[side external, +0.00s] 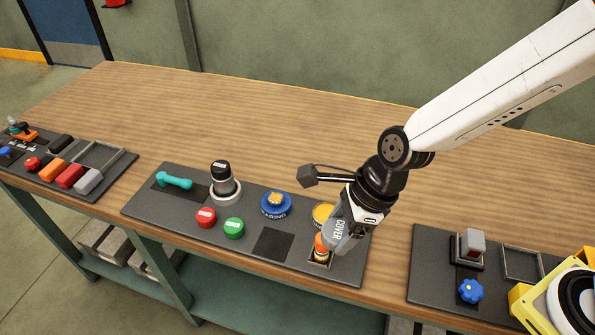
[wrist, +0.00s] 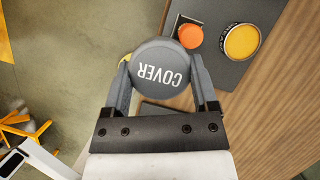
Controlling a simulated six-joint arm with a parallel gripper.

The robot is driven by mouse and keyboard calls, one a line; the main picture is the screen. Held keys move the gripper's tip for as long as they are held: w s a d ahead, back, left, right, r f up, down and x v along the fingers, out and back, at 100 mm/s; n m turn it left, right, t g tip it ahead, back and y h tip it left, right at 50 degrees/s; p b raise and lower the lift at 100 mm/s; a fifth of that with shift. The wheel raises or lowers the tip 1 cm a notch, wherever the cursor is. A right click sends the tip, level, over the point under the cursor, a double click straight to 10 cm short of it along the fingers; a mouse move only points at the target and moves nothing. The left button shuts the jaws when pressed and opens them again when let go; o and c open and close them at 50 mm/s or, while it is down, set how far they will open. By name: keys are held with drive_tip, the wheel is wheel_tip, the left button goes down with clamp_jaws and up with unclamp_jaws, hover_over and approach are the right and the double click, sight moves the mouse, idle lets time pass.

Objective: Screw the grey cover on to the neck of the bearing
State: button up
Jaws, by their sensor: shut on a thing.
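The grey cover (wrist: 160,72) is a round disc with white COVER lettering. My gripper (wrist: 161,80) is shut on it, one finger on each side, in the wrist view.
An orange-topped piece in a square holder (side external: 320,255) and a yellow-topped round tin (side external: 323,213) are close to my gripper. Red (side external: 205,218) and green (side external: 234,228) buttons, a black-topped cylinder (side external: 222,178) and a teal piece (side external: 174,180) share the mat (side external: 150,205). Bare wood lies behind.

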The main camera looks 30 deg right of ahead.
drive_tip(key=w+a+f, duration=0.1)
drive_tip(key=w+a, duration=0.2)
drive_tip(key=w, duration=0.9)
hover_over(274, 196)
drive_tip(key=shift+s+d+f, duration=0.15)
drive_tip(key=shift+s+f, duration=0.05)
drive_tip(key=shift+f, duration=0.35)
drive_tip(key=shift+s+d+f, duration=0.1)
drive_tip(key=shift+s+f, duration=0.05)
drive_tip(key=shift+f, duration=0.35)
drive_tip(key=shift+f, duration=0.15)
drive_tip(key=shift+f, duration=2.65)
drive_tip(key=shift+f, duration=0.85)
idle(0.7)
drive_tip(key=shift+m, duration=0.3)
drive_tip(key=shift+m+t+h, duration=0.5)
drive_tip(key=shift+m+t, duration=0.4)
drive_tip(key=shift+m, duration=1.5)
